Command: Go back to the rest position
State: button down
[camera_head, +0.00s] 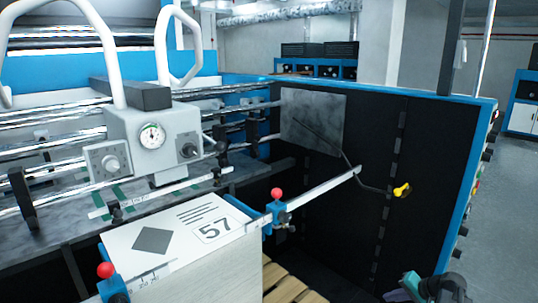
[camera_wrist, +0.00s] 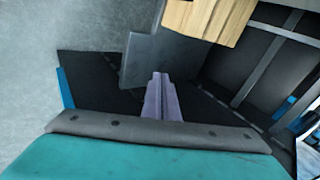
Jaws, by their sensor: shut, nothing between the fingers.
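My gripper (camera_wrist: 160,78) shows in the wrist view. Its two pale purple fingers lie together, shut, with nothing held. A teal and grey part of my arm shows at the bottom right corner of the head view, in front of the machine's black side panel. The fingertips cannot be made out clearly there. In the wrist view a grey plate and a wooden piece (camera_wrist: 208,18) lie beyond the fingers, apart from them as far as I can tell.
A stack of white sheets marked 57 (camera_head: 160,243) stands at the lower left of the head view. A rail with red-knobbed blue clamps (camera_head: 277,212) crosses it. A yellow-handled rod (camera_head: 401,190) sticks out by the black panel (camera_head: 420,140). Grey floor (camera_head: 500,220) at right is open.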

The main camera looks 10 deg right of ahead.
jog(key=s+a+f+n+g, duration=0.25)
jog(key=s+a+f, duration=0.25)
jog(key=a+f, duration=0.6)
jog(key=s+a+f+n+g, duration=0.1)
jog(key=s+a+f+g, duration=0.35)
jog(key=a+f, duration=0.6)
jog(key=s+a+f+n+g+h, duration=0.1)
jog(key=s+a+f+n+g, duration=0.1)
jog(key=s, duration=0.6)
jog(key=s+a+f+n+g+h, duration=0.1)
jog(key=s+a+f+n+g, duration=0.1)
jog(key=s+a, duration=0.5)
jog(key=s+a+f+n+g+h, duration=0.2)
jog(key=s+a+f, duration=0.2)
jog(key=s, duration=0.6)
jog(key=shift+a+f, duration=0.35)
jog(key=shift+a, duration=0.2)
